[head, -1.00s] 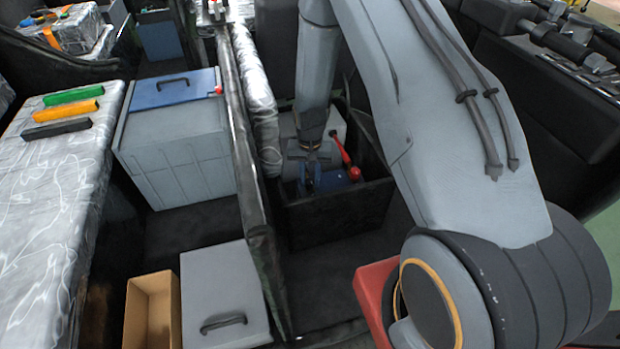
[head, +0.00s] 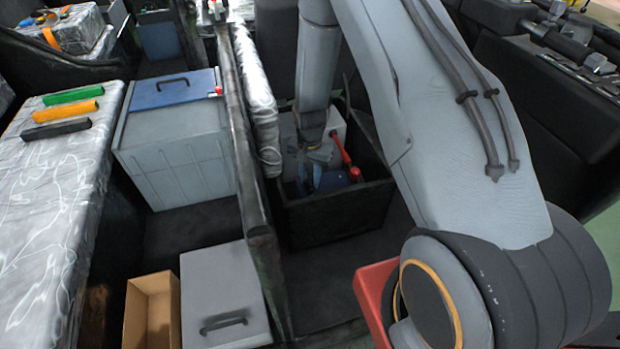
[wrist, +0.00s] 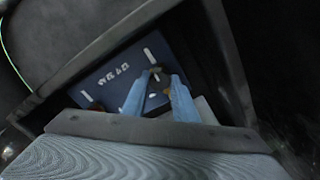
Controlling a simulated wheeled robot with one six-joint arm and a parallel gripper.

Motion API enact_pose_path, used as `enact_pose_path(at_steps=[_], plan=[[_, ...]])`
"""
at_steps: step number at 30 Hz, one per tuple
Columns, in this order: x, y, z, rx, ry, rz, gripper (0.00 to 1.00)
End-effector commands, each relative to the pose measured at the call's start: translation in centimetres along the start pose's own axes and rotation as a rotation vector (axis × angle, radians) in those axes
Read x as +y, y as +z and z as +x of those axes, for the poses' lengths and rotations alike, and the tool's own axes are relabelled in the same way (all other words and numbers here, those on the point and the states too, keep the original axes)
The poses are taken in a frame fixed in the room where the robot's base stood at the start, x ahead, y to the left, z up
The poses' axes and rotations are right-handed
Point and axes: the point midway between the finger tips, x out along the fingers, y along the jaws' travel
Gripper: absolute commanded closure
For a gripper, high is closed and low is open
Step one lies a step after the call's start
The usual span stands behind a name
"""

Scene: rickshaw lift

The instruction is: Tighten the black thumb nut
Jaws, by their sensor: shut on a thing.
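My gripper (head: 314,188) reaches down into a dark open-topped bin (head: 335,218) in the head view. In the wrist view its two blue fingers (wrist: 157,76) come together over a dark blue panel (wrist: 110,82) with white lettering and short white marks. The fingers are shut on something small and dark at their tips. It fits the black thumb nut, but the tips mostly hide it and its outline is unclear. The blue part also shows beside the fingers in the head view (head: 335,182).
A red lever (head: 341,150) with a red knob stands close to the right of my gripper. The bin's walls surround it closely. A grey box with a blue lid (head: 173,90), a grey case (head: 225,290) and an open cardboard box (head: 152,315) are to the left.

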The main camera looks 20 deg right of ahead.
Motion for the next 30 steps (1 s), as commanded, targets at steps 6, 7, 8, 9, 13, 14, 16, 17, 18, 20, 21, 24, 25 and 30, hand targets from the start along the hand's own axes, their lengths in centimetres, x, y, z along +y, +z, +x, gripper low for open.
enact_pose_path(at_steps=[6, 7, 8, 9, 13, 14, 16, 17, 18, 20, 21, 24, 25, 30], plan=[[-0.1, -0.1, -0.1, 0.001, -0.001, 0.001, 0.66], [-0.1, -0.1, -0.1, 0.001, -0.001, 0.000, 0.66], [-0.1, -0.1, -0.1, 0.001, -0.001, 0.000, 0.66], [-0.1, 0.0, -0.1, 0.001, -0.001, 0.000, 0.66], [0.0, 0.0, -0.1, 0.001, -0.001, 0.000, 0.66], [0.0, 0.0, -0.2, 0.001, -0.001, 0.000, 0.66], [-0.1, -0.1, -0.6, 0.001, -0.001, 0.000, 0.66], [-0.1, -0.1, -0.8, 0.001, -0.001, 0.000, 0.66], [-0.1, -0.1, -1.2, 0.002, -0.001, 0.000, 0.66], [-0.1, -0.1, -2.1, 0.003, -0.003, 0.000, 0.66], [-0.1, -0.1, -2.7, 0.003, -0.003, 0.000, 0.66], [-0.1, -0.1, -4.3, 0.003, -0.003, 0.000, 0.66], [-0.1, -0.1, -4.8, 0.003, -0.003, 0.000, 0.66], [-0.1, -0.1, -6.9, 0.003, -0.002, 0.000, 0.66]])
